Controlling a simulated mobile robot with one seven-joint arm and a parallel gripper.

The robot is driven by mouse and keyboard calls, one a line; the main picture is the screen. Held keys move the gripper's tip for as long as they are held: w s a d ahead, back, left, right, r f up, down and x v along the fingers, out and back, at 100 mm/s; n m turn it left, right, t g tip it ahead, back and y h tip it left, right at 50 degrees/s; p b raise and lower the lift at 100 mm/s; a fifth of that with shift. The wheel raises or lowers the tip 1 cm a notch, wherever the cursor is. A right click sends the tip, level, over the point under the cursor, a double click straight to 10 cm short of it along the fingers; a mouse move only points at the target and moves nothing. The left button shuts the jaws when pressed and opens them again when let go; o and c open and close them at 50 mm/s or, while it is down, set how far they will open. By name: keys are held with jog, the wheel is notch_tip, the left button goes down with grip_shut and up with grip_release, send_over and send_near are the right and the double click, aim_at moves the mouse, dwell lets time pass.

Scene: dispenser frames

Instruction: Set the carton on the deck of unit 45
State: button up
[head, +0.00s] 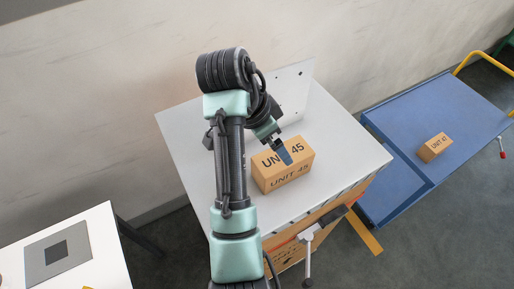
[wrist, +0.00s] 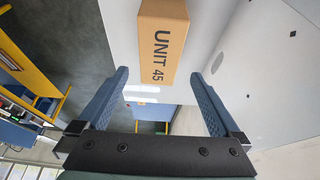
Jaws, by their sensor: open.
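An orange-brown carton (head: 283,170) marked UNIT 45 sits on a light grey-white deck (head: 215,165) in the head view. My gripper (head: 284,155) is at the carton's top, seen with one blue finger in front of its label. In the wrist view my gripper (wrist: 160,77) is open, with its two blue fingers apart and nothing between the tips. The carton (wrist: 164,42) shows just beyond the fingertips, its UNIT 45 label facing the camera. I cannot tell whether a finger touches it.
A white upright plate (head: 297,88) stands behind the carton. A blue cart (head: 400,115) at the right bears a smaller carton (head: 434,148) with a label too small to read surely. A white table (head: 85,215) with a grey pad (head: 40,262) is at the lower left.

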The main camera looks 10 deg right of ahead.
jog(key=shift+r, duration=0.2)
jog(key=shift+w+d, duration=0.1)
jog(key=shift+w+d, duration=0.1)
jog(key=w+a+r+n+t, duration=0.2)
jog(key=w+r+n+t, duration=0.2)
jog(key=r+t, duration=0.55)
jog(key=w+a+r+n+t, duration=0.2)
jog(key=w+r+n+t, duration=0.15)
jog(key=r, duration=1.15)
jog(key=s+a+r+n+t+y, duration=0.2)
jog(key=s+r+t, duration=0.4)
jog(key=s+r, duration=0.3)
jog(key=s+a+r+n+t+y, duration=0.2)
jog(key=s+a+r+n+t, duration=0.2)
jog(key=s+r, duration=0.5)
notch_tip(320, 180, up, 7)
jog(key=a+t, duration=0.1)
jog(key=t, duration=0.1)
jog(key=shift+n+t, duration=0.35)
jog(key=shift+t, duration=0.05)
jog(key=shift+f, duration=0.1)
